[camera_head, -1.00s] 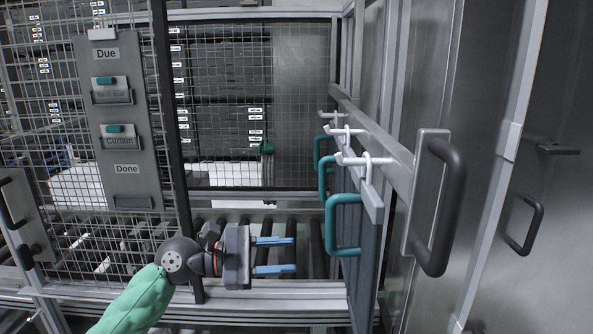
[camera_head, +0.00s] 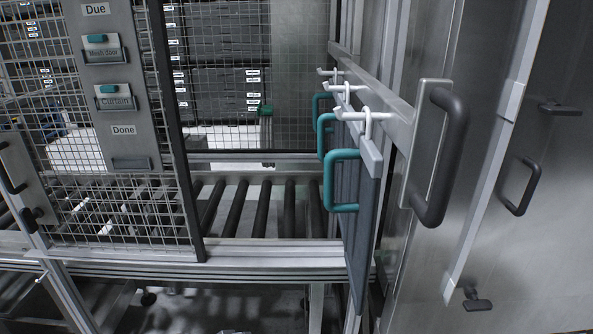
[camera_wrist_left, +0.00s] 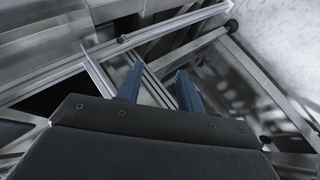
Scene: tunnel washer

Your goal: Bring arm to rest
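My left gripper (camera_wrist_left: 158,88) shows only in the left wrist view. Its two blue fingers are apart with nothing between them. Metal frame bars and the floor show beyond the fingers. No arm or gripper of mine shows in the head view. My right gripper is in neither view.
A grey panel with a teal handle (camera_head: 341,181) hangs from white hooks on a rail, with more teal handles behind it. A roller conveyor (camera_head: 262,207) runs behind a frame. A mesh door (camera_head: 120,222) carries a Due/Done card board (camera_head: 117,75). A large dark handle (camera_head: 440,155) juts out at right.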

